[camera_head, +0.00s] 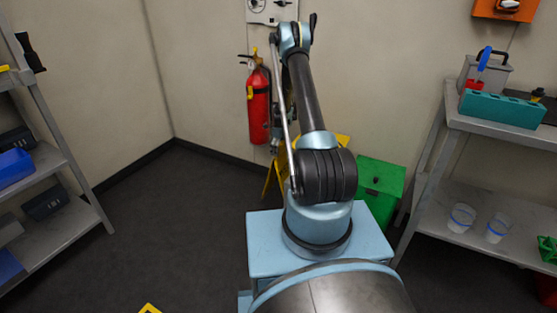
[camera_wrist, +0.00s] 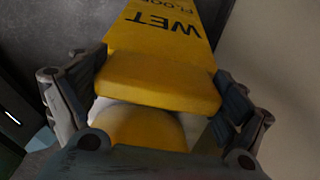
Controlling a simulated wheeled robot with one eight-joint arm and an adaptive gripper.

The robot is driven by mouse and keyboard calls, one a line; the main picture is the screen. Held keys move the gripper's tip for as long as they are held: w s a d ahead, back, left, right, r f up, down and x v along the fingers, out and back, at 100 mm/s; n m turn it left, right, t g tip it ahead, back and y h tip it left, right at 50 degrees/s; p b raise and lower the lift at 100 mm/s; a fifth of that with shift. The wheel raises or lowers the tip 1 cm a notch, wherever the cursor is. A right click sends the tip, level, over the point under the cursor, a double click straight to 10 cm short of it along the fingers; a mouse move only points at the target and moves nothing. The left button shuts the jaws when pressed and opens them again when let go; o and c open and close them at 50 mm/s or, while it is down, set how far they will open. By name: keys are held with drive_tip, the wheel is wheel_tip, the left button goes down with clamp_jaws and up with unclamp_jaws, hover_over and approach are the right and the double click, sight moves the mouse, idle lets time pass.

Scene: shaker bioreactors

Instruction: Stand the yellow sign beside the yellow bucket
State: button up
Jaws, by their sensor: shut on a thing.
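The yellow sign (camera_wrist: 165,35), with upside-down "WET FLOOR" lettering, fills the upper middle of the wrist view. My gripper (camera_wrist: 160,82) is shut on its top edge, one finger at each side. A rounded yellow part (camera_wrist: 145,130) shows just below that edge; I cannot tell whether it belongs to the sign. In the head view the sign (camera_head: 268,181) is mostly hidden behind my arm, near the back wall. No yellow bucket can be made out clearly. A small yellow piece (camera_head: 150,309) is cut off at the bottom edge, too little to identify.
A red fire extinguisher (camera_head: 259,105) hangs on the back wall by my arm. A green bin (camera_head: 381,186) stands right of the sign. Shelving (camera_head: 60,165) is at the left, and a grey rack (camera_head: 468,185) at the right. The floor (camera_head: 165,225) at left centre is clear.

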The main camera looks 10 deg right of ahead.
drive_tip(key=shift+f, duration=2)
drive_tip(key=o, duration=1.6)
drive_tip(key=shift+o, duration=0.2)
